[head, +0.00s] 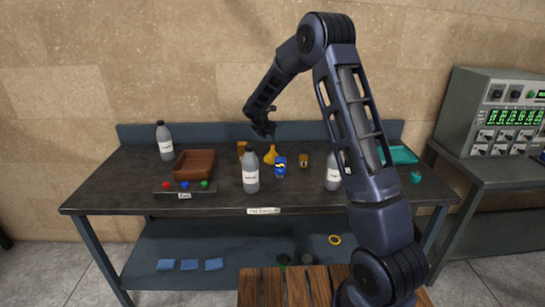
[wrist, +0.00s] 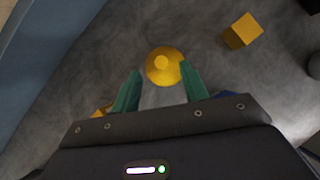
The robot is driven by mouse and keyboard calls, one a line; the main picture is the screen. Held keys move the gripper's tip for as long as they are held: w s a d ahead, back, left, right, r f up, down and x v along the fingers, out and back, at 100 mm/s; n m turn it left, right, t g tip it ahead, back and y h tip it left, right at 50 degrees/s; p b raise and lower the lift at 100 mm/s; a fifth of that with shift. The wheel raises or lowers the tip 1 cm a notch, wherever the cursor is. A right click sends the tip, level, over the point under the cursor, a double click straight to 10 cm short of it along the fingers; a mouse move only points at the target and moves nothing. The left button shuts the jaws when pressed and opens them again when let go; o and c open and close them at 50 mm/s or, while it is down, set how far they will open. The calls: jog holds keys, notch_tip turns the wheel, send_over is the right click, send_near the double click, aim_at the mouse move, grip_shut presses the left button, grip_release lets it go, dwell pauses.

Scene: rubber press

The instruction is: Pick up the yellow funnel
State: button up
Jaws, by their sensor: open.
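The yellow funnel (head: 270,155) stands on the dark table top, behind a blue can and to the right of a grey bottle. In the wrist view the funnel (wrist: 164,66) shows from above as a round yellow shape, just beyond my fingertips and slightly right of the middle between them. My gripper (head: 266,132) is above and close to the funnel. In the wrist view its two green fingers (wrist: 160,84) are apart with nothing between them. I cannot tell the exact height of the fingers over the funnel.
A grey bottle (head: 250,172) and a blue can (head: 280,167) stand in front of the funnel. A yellow block (wrist: 243,31) lies near it in the wrist view. A brown tray (head: 194,165), another bottle (head: 164,142) and a bottle (head: 333,172) stand further off.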

aim_at(272, 146)
jog(key=x, duration=0.7)
jog(key=shift+s+a+f, duration=0.2)
jog(key=shift+f, duration=0.2)
grip_shut()
